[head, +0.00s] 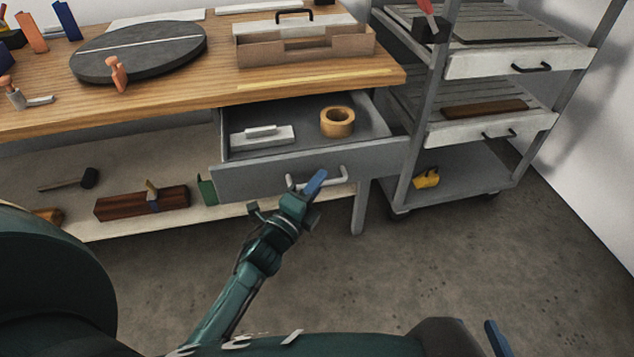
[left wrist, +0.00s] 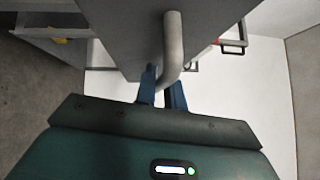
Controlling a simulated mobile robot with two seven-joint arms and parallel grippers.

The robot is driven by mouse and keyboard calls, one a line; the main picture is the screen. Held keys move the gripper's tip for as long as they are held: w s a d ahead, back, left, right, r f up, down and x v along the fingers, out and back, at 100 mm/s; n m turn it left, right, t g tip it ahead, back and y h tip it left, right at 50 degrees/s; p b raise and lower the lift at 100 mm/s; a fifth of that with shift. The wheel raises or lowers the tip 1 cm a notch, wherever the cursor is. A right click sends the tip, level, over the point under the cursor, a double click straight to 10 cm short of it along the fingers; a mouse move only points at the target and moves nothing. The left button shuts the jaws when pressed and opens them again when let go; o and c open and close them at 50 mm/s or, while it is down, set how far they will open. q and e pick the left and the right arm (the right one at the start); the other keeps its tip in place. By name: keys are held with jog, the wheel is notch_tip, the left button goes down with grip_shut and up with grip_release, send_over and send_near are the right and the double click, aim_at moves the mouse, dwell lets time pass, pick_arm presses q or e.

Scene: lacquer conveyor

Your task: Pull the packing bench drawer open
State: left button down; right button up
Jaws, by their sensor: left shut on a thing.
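The grey packing bench drawer (head: 245,182) is pulled out from under the wooden bench top, its inside in view. Its pale bar handle (head: 338,176) is on the front panel. My left gripper (head: 308,186) is at the left part of the handle, shut on it. In the left wrist view, the handle (left wrist: 173,48) runs down between the two blue fingertips of my left gripper (left wrist: 162,88). Inside the drawer are a tan tape roll (head: 337,121) and a white block (head: 263,137). Part of my right gripper (head: 497,338) shows at the bottom right edge, away from the bench; its jaws are mostly hidden.
The bench top (head: 210,93) carries a dark turntable (head: 140,50) and a brown open box (head: 305,46). A grey wheeled rack (head: 412,165) stands close to the drawer's right side. The floor in front is clear.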

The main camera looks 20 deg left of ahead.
pick_arm(q)
jog(key=c, duration=1.5)
grip_release()
jog(key=shift+s, duration=0.15)
jog(key=v, duration=1.3)
